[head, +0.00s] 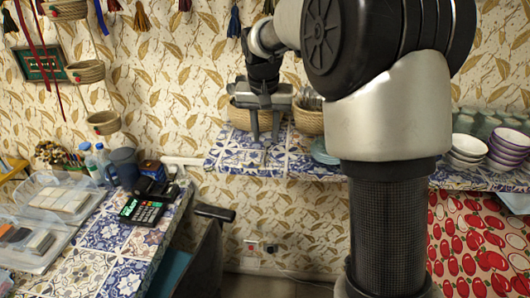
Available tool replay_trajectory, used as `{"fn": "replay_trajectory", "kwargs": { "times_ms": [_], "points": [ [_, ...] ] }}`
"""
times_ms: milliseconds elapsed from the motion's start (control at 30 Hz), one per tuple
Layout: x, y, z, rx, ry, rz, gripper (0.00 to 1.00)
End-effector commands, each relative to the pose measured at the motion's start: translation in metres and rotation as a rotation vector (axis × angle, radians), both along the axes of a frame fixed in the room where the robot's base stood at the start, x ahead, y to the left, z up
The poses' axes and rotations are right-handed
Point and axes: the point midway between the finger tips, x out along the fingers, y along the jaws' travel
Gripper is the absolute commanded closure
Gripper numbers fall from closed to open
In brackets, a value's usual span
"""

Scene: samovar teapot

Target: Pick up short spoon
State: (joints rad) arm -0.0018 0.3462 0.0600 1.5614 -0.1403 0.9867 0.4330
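My gripper (265,137) hangs over the left part of a blue-and-white tiled shelf (230,157), with its fingers pointing down. The two fingers are apart and nothing shows between them, so it is open. I cannot make out a short spoon anywhere in the head view. Thin, pale marks on the tiles below the fingers are too small to tell apart from the tile pattern. My arm hides the middle of the shelf.
Wicker baskets (308,122) stand behind and right of my gripper. Stacked teal plates (325,152) sit nearer my arm. White bowls (468,148) and purple bowls (509,144) stand at right. A phone (142,211) and bottles (93,166) are on the left tiled counter (108,235).

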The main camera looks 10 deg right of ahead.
Motion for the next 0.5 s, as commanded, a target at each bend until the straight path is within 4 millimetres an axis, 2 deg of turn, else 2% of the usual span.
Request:
{"fn": "replay_trajectory", "kwargs": {
  "times_ms": [167, 500],
  "points": [
    [0.003, -0.001, -0.010, 0.000, 0.000, 0.000, 0.70],
    [0.019, -0.002, -0.052, -0.001, 0.001, 0.000, 0.70]
  ]
}}
